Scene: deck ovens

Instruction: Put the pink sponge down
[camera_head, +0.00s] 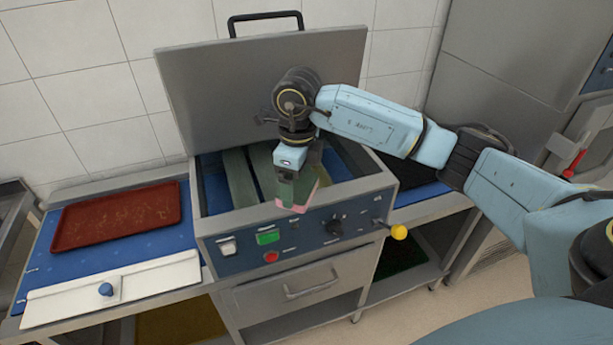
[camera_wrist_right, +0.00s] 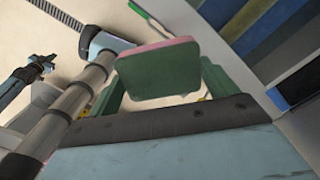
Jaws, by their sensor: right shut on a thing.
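My right gripper (camera_head: 296,188) points down over the front part of the open deck machine (camera_head: 222,243), with its lid raised behind. It is shut on the pink sponge (camera_head: 301,199), which shows a pink edge and hangs above the front rim of the machine. In the right wrist view the sponge (camera_wrist_right: 158,70) shows a green face with a pink edge, between the gripper's green fingers (camera_wrist_right: 160,88). I cannot tell from the views whether the sponge touches anything below. My left gripper is not in view.
A red-brown tray (camera_head: 117,215) lies on the blue counter at the left, behind a white board (camera_head: 112,290) with a blue knob. The raised lid (camera_head: 225,90) stands behind the machine. A yellow-knobbed lever (camera_head: 398,232) sticks out at the front right.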

